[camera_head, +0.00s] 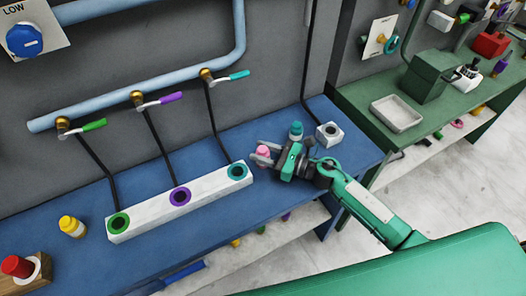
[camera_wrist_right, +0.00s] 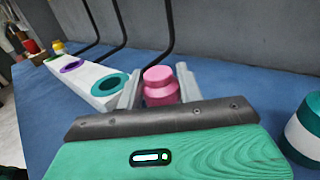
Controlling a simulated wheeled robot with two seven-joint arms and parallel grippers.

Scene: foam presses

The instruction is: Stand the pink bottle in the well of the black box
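The pink bottle (camera_head: 263,151) stands near the right end of the long white block on the blue bench. My right gripper (camera_head: 265,155) reaches it from the right, with a finger on either side. In the right wrist view the pink bottle (camera_wrist_right: 160,88) fills most of the gap between the fingers (camera_wrist_right: 159,90). I cannot tell whether both fingers press on it or whether its base touches the bench. I see no clearly black box; a small whitish box (camera_head: 329,141) with a dark round well stands at the back right. My left gripper is not in view.
A teal-and-white bottle (camera_head: 296,130) stands just behind my right gripper. The long white block (camera_head: 212,190) has green, purple and teal-ringed wells. A yellow bottle (camera_head: 72,227) and a red-topped item (camera_head: 17,266) are at left. Dark rods rise from the bench.

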